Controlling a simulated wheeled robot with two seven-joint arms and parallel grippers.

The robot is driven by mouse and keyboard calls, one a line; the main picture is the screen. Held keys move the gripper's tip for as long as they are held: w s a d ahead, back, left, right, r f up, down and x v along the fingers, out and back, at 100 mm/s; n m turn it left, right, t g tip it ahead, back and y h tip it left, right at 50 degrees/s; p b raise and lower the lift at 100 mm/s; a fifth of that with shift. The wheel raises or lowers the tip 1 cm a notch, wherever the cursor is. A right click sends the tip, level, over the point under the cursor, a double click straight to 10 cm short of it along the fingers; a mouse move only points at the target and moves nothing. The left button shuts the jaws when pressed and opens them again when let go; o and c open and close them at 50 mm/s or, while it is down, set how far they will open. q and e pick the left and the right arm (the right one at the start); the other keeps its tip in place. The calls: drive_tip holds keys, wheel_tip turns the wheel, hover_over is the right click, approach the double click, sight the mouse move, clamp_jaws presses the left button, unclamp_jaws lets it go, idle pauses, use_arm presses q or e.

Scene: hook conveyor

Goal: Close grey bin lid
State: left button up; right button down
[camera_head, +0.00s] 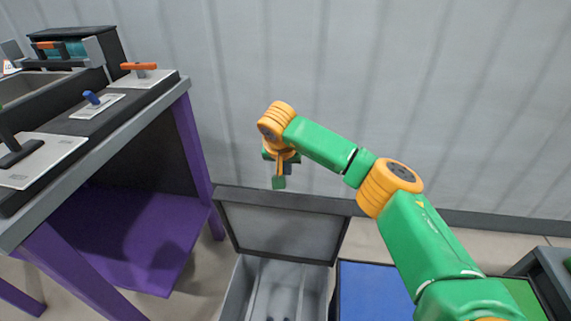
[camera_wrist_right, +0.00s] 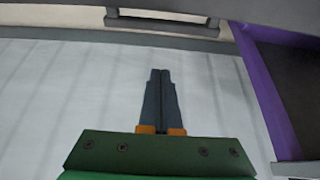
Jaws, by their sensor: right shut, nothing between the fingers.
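The grey bin (camera_head: 240,290) stands on the floor at the bottom centre of the head view, open at the top. Its lid (camera_head: 282,230) is raised, standing up along the bin's far side near the wall. My right gripper (camera_head: 279,182) is above the lid's upper edge in the head view, pointing down. In the right wrist view its two dark fingers (camera_wrist_right: 160,75) are together with nothing between them. I cannot tell whether they touch the lid. My left gripper is not in view.
A bench with purple legs (camera_head: 200,165) stands to the left, with several coloured-handled tools on top. A bin with a blue lid (camera_head: 372,292) is right of the grey bin, partly behind my right arm. A corrugated wall (camera_head: 440,100) closes the back.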

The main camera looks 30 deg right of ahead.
drive_tip(key=f, duration=0.1)
drive_tip(key=s+a+f, duration=0.1)
drive_tip(key=s+f, duration=0.1)
drive_tip(key=shift+a+f, duration=0.2)
drive_tip(key=shift+f, duration=0.15)
idle(0.3)
